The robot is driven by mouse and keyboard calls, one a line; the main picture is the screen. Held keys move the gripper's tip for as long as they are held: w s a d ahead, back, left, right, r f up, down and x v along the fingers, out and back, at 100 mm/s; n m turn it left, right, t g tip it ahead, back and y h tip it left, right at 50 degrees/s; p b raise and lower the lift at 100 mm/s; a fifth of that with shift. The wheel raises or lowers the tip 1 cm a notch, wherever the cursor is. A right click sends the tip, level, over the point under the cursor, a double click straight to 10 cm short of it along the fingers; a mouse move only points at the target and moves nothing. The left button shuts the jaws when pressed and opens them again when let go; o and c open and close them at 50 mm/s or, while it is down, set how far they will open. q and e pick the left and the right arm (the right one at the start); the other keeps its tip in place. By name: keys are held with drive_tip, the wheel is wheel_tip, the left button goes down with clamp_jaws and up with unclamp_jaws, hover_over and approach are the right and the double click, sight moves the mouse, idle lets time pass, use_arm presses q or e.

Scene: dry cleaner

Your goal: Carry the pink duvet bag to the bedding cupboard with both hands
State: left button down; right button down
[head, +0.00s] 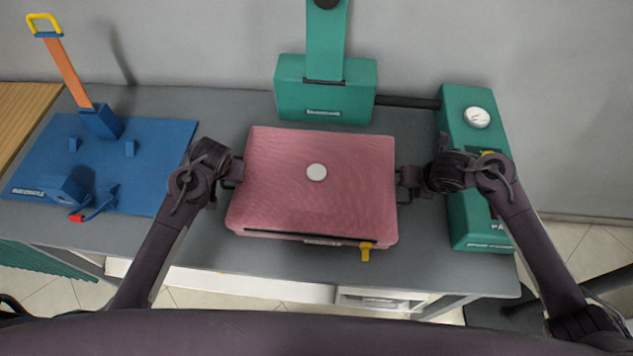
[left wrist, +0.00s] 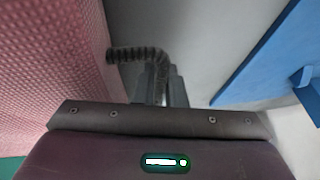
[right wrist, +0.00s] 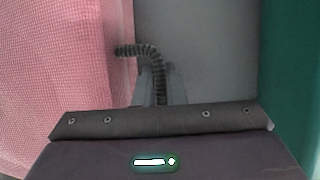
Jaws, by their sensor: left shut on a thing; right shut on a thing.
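The pink duvet bag (head: 300,190) is a boxy, textured case with a white round spot on top and a yellow tag at its front edge. It is over the grey table; I cannot tell whether it touches it. My left gripper (head: 232,171) is shut on the dark handle at its left side. My right gripper (head: 405,182) is shut on the handle at its right side. The left wrist view shows the bag's side (left wrist: 60,50) and a ribbed dark handle (left wrist: 140,55). The right wrist view shows the bag (right wrist: 65,70) and the other handle (right wrist: 140,50). The bedding cupboard is not recognisable here.
The grey table (head: 420,265) carries a blue board (head: 140,160) with an orange-handled upright on the left. A green press-like machine (head: 325,95) stands behind the bag. A green unit with a gauge (head: 465,215) stands at the right. A grey wall is behind.

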use_arm(q)
drive_tip(key=shift+w+r, duration=0.1)
drive_tip(key=shift+r, duration=0.05)
use_arm(e)
drive_tip(key=shift+w+r, duration=0.1)
drive_tip(key=shift+r, duration=0.1)
